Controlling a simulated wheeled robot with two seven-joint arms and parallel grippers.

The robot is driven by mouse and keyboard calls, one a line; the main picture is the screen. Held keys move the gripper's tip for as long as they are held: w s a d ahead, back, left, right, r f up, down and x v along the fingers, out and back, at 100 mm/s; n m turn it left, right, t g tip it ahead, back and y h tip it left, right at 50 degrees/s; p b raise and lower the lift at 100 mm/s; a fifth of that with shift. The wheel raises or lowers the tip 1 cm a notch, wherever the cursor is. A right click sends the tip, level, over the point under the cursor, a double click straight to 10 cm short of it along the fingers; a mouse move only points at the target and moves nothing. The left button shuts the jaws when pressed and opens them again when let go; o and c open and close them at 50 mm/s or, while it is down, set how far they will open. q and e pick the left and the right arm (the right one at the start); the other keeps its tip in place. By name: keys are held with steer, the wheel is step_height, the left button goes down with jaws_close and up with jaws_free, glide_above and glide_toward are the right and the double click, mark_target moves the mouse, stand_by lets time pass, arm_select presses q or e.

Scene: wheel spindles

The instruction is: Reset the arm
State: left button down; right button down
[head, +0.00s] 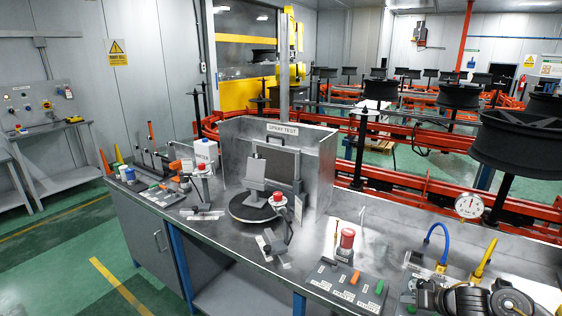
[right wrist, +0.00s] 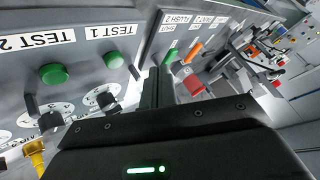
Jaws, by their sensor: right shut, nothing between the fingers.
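My right arm comes in at the bottom right corner of the head view, with its dark right gripper (head: 424,292) low over the front of the metal bench (head: 385,240). In the right wrist view the right gripper (right wrist: 162,82) has its fingers together with nothing between them. It is beside a sloped control panel (right wrist: 150,45) with orange and green switches. A panel labelled TEST 1 and TEST 2 (right wrist: 75,40) with green buttons lies left of the fingers. My left gripper is in neither view.
Blue (head: 440,238) and yellow (head: 485,258) hoses and a round gauge (head: 469,205) stand near my right arm. A spray test booth (head: 320,160) is mid-bench.

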steer(key=s+a+f+n, duration=0.1)
steer(key=s+a+f, duration=0.2)
steer(key=a, duration=0.3)
steer(key=s+a+f+n, duration=0.2)
steer(key=s+a+f, duration=0.1)
steer(key=a, duration=0.2)
steer(key=s+a+r+g+h, duration=0.1)
steer(key=s+a+g+h, duration=0.15)
steer(key=s, duration=1.15)
steer(key=s+a+g+h, duration=0.15)
steer(key=s+a, duration=0.25)
steer(key=s, duration=1)
step_height(320, 180, down, 30)
steer(key=s+n+g+b, duration=0.1)
steer(key=g+b, duration=0.1)
steer(key=b, duration=0.1)
steer(key=s+d+f+g+b, duration=0.1)
steer(key=s+d+f+b, duration=0.1)
steer(key=s+f, duration=1.4)
steer(key=shift+s+d+f+b, duration=0.25)
steer(key=shift+d+f+b, duration=0.15)
steer(key=shift+f, duration=0.4)
